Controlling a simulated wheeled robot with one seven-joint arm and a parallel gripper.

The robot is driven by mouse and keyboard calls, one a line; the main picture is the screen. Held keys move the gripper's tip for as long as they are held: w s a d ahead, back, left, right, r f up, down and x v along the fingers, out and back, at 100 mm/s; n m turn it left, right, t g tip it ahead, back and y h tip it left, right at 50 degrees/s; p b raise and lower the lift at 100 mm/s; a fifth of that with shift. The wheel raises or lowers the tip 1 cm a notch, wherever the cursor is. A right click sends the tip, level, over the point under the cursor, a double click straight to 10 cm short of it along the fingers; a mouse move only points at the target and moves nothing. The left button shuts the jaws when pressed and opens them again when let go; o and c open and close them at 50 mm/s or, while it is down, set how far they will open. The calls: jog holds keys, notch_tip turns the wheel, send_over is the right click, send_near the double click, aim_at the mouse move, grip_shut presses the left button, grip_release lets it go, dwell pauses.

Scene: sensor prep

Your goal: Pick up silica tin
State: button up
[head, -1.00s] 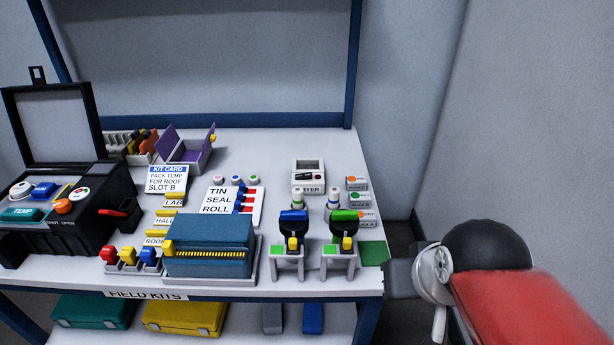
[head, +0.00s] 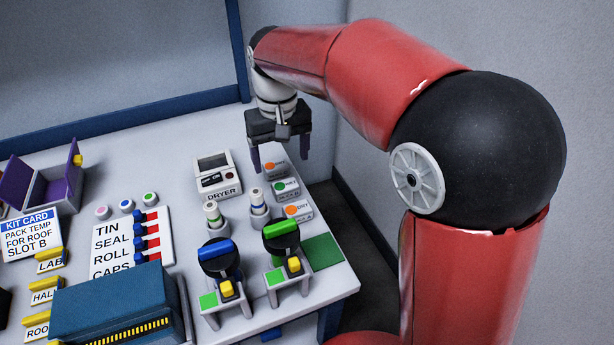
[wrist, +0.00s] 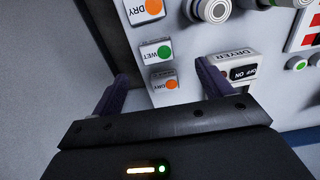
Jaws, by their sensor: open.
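Three small white boxes stand in a row at the table's right side. The far one (head: 276,169) and near one (head: 298,211) have orange dots and read DRY; the middle one (head: 287,189) has a green dot and reads WET in the wrist view (wrist: 156,52). No label names a silica tin, so I cannot tell which it is. My gripper (head: 281,157) is open and empty above the far box. In the wrist view my gripper (wrist: 162,72) has its fingers on either side of the far DRY box (wrist: 163,80), with no contact visible.
A white dryer (head: 217,178) stands just left of my gripper. Two capped cylinders (head: 213,215) (head: 257,202) and two stands with blue (head: 218,252) and green (head: 281,230) tops are nearer. A green pad (head: 321,252) lies at the right edge. The wall is close on the right.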

aim_at(285, 185)
jog(key=shift+w+a+f, duration=0.25)
jog(key=shift+w+f, duration=0.05)
jog(key=shift+f, duration=0.4)
jog(key=f, duration=0.4)
jog(key=d+f, duration=0.1)
jog(key=f, duration=0.1)
jog(key=shift+f, duration=0.4)
jog(key=shift+c, duration=0.5)
jog(key=c, duration=0.9)
